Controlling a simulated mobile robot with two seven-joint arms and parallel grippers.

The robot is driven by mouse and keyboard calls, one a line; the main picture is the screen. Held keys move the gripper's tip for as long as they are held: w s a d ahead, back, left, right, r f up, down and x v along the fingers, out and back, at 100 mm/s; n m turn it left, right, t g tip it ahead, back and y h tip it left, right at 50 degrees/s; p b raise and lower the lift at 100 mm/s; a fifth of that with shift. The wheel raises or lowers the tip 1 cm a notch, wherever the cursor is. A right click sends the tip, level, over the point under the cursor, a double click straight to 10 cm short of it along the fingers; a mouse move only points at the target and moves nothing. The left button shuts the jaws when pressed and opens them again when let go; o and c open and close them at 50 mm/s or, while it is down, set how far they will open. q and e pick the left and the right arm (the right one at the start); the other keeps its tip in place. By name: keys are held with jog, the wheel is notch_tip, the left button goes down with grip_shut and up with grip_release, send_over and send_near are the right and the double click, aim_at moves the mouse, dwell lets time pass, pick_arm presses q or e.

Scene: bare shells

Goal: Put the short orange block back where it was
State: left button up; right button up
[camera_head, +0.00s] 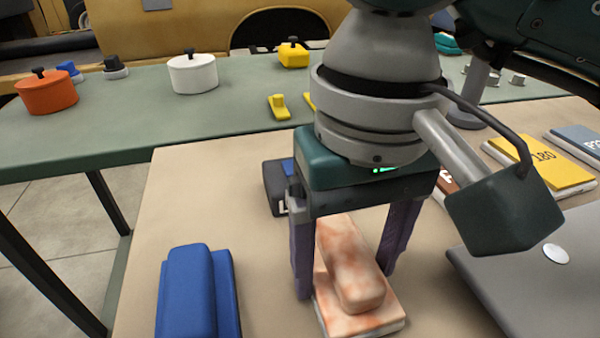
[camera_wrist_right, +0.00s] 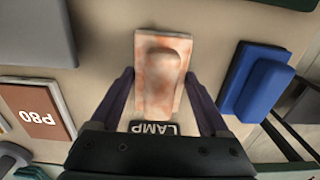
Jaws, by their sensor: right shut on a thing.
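The short orange block (camera_head: 352,265) is a mottled orange-and-white piece with a raised rounded grip on a flat base. It is in front of me, right of the blue block, and also shows in the right wrist view (camera_wrist_right: 161,75). My right gripper (camera_head: 347,282) comes down over it from above, one finger on each side, and is shut on it. The block is at or just above the table; I cannot tell whether it touches. My left gripper is not in view.
A blue block (camera_head: 190,295) stands left on the tan table. A dark lettered item (camera_head: 272,190) lies behind the gripper. A grey laptop-like slab (camera_head: 500,290) and a yellow 180 pad (camera_head: 545,165) are right. Pots (camera_head: 192,73) stand on the green table behind.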

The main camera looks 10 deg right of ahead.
aim_at(352, 250)
jog(key=o, duration=1.3)
jog(key=shift+f, duration=0.1)
jog(key=shift+r+p, duration=0.35)
jog(key=shift+p, duration=0.05)
notch_tip(352, 250, up, 12)
jog(key=shift+f, duration=0.15)
